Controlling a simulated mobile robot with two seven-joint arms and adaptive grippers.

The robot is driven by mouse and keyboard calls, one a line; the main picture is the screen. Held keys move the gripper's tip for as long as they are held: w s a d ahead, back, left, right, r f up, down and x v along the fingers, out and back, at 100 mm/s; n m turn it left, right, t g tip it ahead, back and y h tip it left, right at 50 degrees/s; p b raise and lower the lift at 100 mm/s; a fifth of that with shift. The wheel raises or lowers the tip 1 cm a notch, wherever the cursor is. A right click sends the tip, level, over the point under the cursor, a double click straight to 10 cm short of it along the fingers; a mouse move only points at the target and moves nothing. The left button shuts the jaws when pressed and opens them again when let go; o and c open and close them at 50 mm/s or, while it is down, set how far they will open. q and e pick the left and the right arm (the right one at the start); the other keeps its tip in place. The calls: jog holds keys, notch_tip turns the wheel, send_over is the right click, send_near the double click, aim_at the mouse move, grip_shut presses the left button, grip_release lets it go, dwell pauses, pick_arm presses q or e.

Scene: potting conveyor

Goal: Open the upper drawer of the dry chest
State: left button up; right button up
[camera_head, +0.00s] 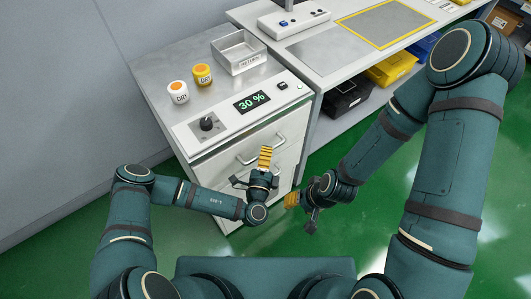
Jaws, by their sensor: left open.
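The dry chest (180,137) is a pale grey cabinet with a 30 % display (251,102) and a black knob (207,124) on its top front. Below the panel is the upper drawer (216,170), which looks closed, with a bar handle (245,160). My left gripper (265,156) is open, its yellow fingers in front of the handle and hiding part of it. I cannot tell whether they touch the handle. My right gripper (291,200) is to the right and lower, apart from the chest; its finger opening is unclear.
Two DRY jars (178,93) (202,75) and a metal tray (239,55) stand on the chest. To the right is a bench (330,45) with black, yellow (392,70) and blue bins beneath. Green floor (180,235) lies in front.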

pick_arm(q)
jog(key=shift+w+r, duration=0.1)
jog(key=shift+w, duration=0.3)
grip_shut()
jog(key=shift+s, duration=0.1)
